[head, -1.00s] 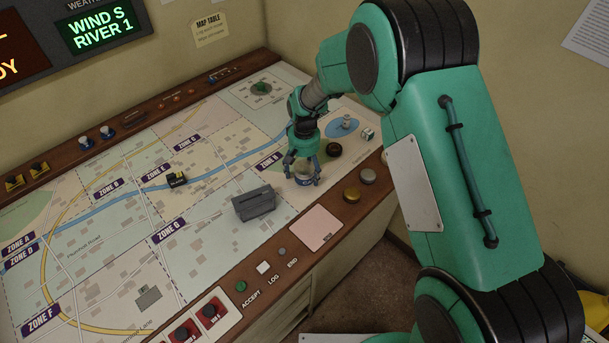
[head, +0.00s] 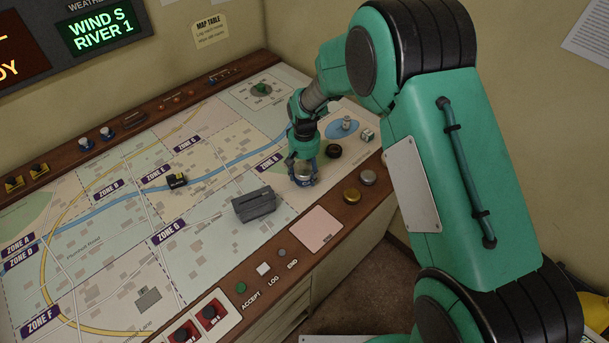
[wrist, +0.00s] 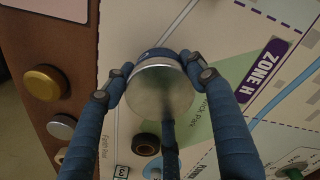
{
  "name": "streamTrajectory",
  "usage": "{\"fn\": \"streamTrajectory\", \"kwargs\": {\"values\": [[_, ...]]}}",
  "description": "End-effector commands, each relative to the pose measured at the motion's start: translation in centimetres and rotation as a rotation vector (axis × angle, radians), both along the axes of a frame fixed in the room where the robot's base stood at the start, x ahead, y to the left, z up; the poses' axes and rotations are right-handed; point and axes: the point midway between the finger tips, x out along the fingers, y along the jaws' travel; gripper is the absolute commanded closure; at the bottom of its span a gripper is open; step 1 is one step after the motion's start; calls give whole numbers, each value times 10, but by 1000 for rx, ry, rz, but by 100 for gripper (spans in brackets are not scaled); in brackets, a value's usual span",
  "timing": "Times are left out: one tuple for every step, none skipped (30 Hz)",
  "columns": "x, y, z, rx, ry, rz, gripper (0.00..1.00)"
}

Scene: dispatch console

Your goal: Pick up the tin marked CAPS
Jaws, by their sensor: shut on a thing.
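A small round tin with a plain silver lid and a blue side (wrist: 160,88) is between my fingers in the wrist view. In the head view the tin (head: 304,176) is at the right part of the map, beside the ZONE H label. My gripper (head: 303,172) is shut on it from above, and its blue fingers also show around the tin in the wrist view (wrist: 158,76). No CAPS marking is readable on it. I cannot tell whether the tin touches the map or is slightly raised.
A grey box (head: 254,204) stands left of the tin. A dark round piece (head: 333,151) lies behind it. A brass round piece (head: 352,195) and a silver one (head: 368,177) sit on the front wooden edge.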

Motion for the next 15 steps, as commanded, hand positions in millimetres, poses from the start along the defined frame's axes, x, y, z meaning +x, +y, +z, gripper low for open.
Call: {"fn": "streamTrajectory", "kwargs": {"values": [[0,0,0,0,-1,0,76],[0,0,0,0,-1,0,76],[0,0,0,0,-1,0,76],[0,0,0,0,-1,0,76],[0,0,0,0,-1,0,76],[0,0,0,0,-1,0,76],[0,0,1,0,-1,0,77],[0,0,1,0,-1,0,77],[0,0,2,0,-1,0,77],[0,0,3,0,-1,0,77],[0,0,4,0,-1,0,77],[0,0,6,0,-1,0,77],[0,0,8,0,-1,0,77],[0,0,10,0,-1,0,77],[0,0,14,0,-1,0,77]]}}
